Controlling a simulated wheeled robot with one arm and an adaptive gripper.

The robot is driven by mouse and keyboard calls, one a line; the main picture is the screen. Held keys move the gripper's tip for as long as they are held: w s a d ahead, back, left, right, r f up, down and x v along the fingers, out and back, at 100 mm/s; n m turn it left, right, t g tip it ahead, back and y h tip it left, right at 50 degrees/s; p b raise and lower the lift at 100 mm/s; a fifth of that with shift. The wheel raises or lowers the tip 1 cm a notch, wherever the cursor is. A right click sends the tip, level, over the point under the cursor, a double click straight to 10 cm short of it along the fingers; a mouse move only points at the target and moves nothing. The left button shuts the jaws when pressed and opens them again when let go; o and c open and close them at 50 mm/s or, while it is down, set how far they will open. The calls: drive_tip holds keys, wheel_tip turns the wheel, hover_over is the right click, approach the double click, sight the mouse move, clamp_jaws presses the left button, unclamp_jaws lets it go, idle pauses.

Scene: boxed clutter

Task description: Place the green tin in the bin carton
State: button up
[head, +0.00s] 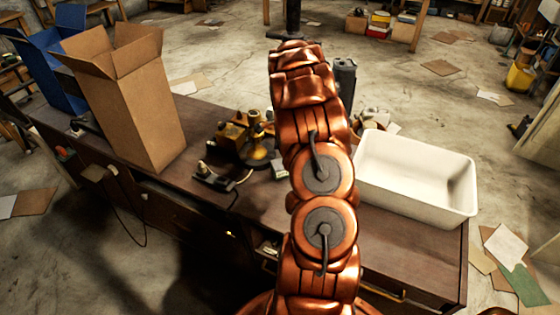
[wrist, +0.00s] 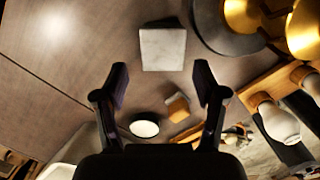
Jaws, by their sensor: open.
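The brown cardboard carton (head: 128,110) stands upright at the left of the dark workbench in the head view, its top flaps open. My gripper (wrist: 160,84) is open in the wrist view, with its two dark fingers apart and nothing held between them. Beyond the fingertips, a pale square block (wrist: 162,49) lies on the bench. I cannot make out a green tin in either view. My copper arm covers the middle of the bench in the head view, and my gripper is hidden there.
A white tub (head: 405,178) stands at the bench's right. A blue box (head: 50,58) is behind the carton. A brass instrument (head: 257,140) stands left of my arm.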

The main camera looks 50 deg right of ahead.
sight(280, 166)
drive_tip(key=shift+d+f, duration=0.1)
drive_tip(key=shift+d, duration=0.3)
drive_tip(key=shift+f+p, duration=0.3)
drive_tip(key=shift+f, duration=0.1)
drive_tip(key=shift+w+a+f+p, duration=0.15)
drive_tip(key=shift+f+p, duration=0.35)
drive_tip(key=shift+f, duration=0.6)
drive_tip(key=shift+w+a+f+p, duration=0.1)
drive_tip(key=shift+a+f+p, duration=0.3)
drive_tip(key=shift+f, duration=0.75)
drive_tip(key=shift+w+a+f+p, duration=0.1)
drive_tip(key=shift+f+p, duration=0.45)
drive_tip(key=shift+f, duration=0.55)
drive_tip(key=c, duration=1.1)
